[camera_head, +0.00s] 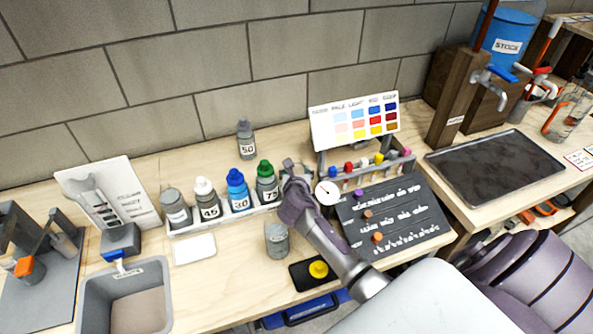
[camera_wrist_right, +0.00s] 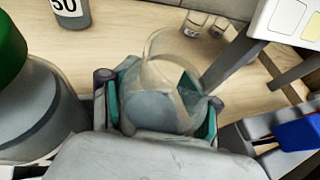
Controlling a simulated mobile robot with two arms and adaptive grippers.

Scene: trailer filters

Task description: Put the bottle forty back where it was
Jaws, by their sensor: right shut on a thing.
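My right gripper (camera_head: 297,185) is at the right end of the white bottle rack (camera_head: 222,222), next to the green-capped bottle 75 (camera_head: 267,182). In the right wrist view my right gripper (camera_wrist_right: 160,108) is shut on a rounded grey, partly see-through container (camera_wrist_right: 155,110). No label shows on it, so I cannot tell whether it is bottle forty. The rack also holds blue-capped bottle 30 (camera_head: 238,190), white-capped bottle 45 (camera_head: 206,200) and a grey bottle (camera_head: 175,207) whose label I cannot read. My left gripper is not in view.
Bottle 50 (camera_head: 245,140) stands behind the rack near the wall. A grey container (camera_head: 277,240) stands in front of it. A color chart (camera_head: 355,122), a row of colored-capped tubes (camera_head: 375,163) and a dark board (camera_head: 392,218) are to the right. A sink (camera_head: 95,305) is at left.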

